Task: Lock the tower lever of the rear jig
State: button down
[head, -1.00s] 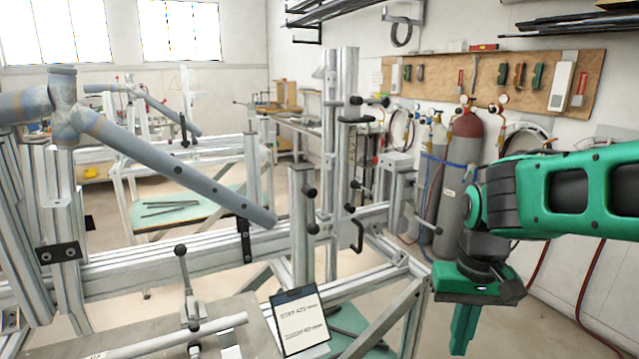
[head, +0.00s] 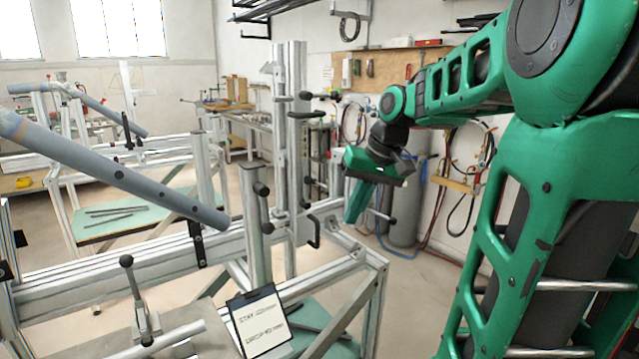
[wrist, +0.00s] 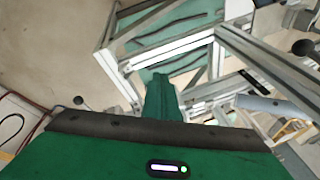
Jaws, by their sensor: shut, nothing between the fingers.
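The near jig's tower (head: 291,160) is an upright aluminium column at the middle of the head view. Several black-handled levers (head: 306,115) and knobs stick out from it to the right. A second jig (head: 130,110) with its own frame tube stands farther back at the left, with a black upright handle (head: 127,131). I cannot tell which lever is the named one, or its lock state. My green gripper (head: 357,203) is shut and empty, right of the tower and apart from it in the picture, fingers pointing down. Its fingers (wrist: 160,97) also show in the wrist view.
A grey frame tube (head: 110,175) slopes across the near jig. A clipboard sign (head: 262,322) and a ball-topped clamp lever (head: 130,275) are at its front. Gas cylinders (head: 405,215) stand by the wall behind my gripper. Open floor lies right of the jig.

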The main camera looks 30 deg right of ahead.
jog(key=w+d+r+n+t+y, duration=0.2)
jog(key=w+d+r+n+y, duration=0.1)
jog(key=w+d+r, duration=0.6)
send_near(307, 193)
jog(key=w+d+f, duration=0.1)
jog(key=d+f, duration=0.3)
jog(key=shift+w+a+f, duration=0.1)
jog(key=shift+w+a, duration=0.25)
jog(key=shift+a, duration=0.4)
jog(key=shift+w+a+f, duration=0.1)
jog(key=shift+w+a, duration=0.2)
jog(key=shift+a, duration=0.45)
jog(key=shift+w+a+f, duration=0.1)
jog(key=shift+w+a, duration=0.25)
jog(key=shift+a, duration=0.4)
jog(key=shift+s+d+h, duration=0.1)
jog(key=shift+h, duration=0.2)
